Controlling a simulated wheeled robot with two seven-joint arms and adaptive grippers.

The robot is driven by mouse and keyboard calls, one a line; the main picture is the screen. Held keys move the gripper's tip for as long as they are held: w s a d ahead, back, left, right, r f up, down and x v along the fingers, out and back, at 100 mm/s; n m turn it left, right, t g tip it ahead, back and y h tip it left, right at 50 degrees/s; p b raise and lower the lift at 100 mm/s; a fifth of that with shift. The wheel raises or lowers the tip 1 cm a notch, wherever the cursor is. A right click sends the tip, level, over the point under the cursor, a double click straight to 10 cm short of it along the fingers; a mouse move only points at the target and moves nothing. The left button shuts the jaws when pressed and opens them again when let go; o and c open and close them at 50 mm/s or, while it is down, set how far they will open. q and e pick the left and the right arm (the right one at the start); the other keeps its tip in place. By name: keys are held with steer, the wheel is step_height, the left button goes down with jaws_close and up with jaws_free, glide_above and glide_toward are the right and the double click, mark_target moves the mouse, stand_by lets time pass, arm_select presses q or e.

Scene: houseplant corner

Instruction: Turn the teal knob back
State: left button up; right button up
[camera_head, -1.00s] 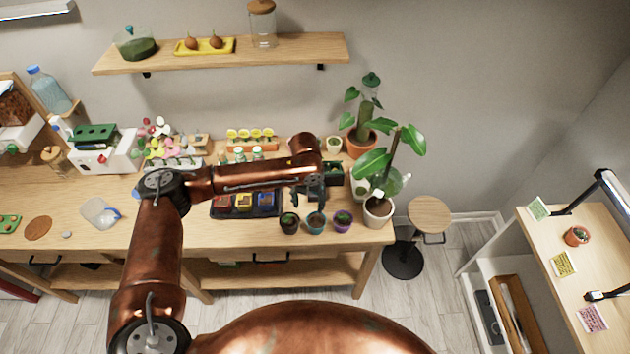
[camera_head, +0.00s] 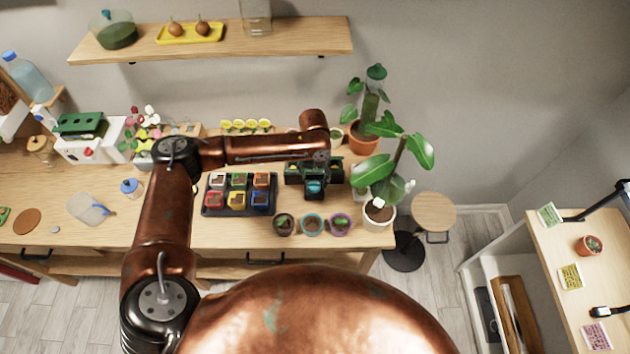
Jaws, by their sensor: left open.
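My left arm reaches in from the left, and my left gripper (camera_head: 316,191) points down over a dark green box (camera_head: 298,174) on the bench. The gripper is open. A teal piece (camera_head: 314,186), which looks like the teal knob, shows right at the fingers. Gripper and box overlap here, so I cannot tell whether the fingers touch the knob or how it is turned. The middle of the box is hidden behind the gripper and wrist. My right gripper is not in view.
Three small pots, dark (camera_head: 284,226), teal-rimmed (camera_head: 312,226) and purple (camera_head: 340,225), stand just in front of the gripper. A dark tray (camera_head: 239,209) of coloured pots lies to the left. A tall plant in a white pot (camera_head: 378,216) stands close on the right.

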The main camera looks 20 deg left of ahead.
mark_target(314, 184)
arm_select(q)
step_height(314, 184, down, 3)
steer(key=shift+r, duration=0.15)
steer(key=shift+f, duration=0.55)
steer(key=c, duration=1.2)
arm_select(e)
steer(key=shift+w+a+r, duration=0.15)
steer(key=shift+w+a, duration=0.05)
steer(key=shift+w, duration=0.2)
arm_select(q)
steer(key=shift+r, duration=0.1)
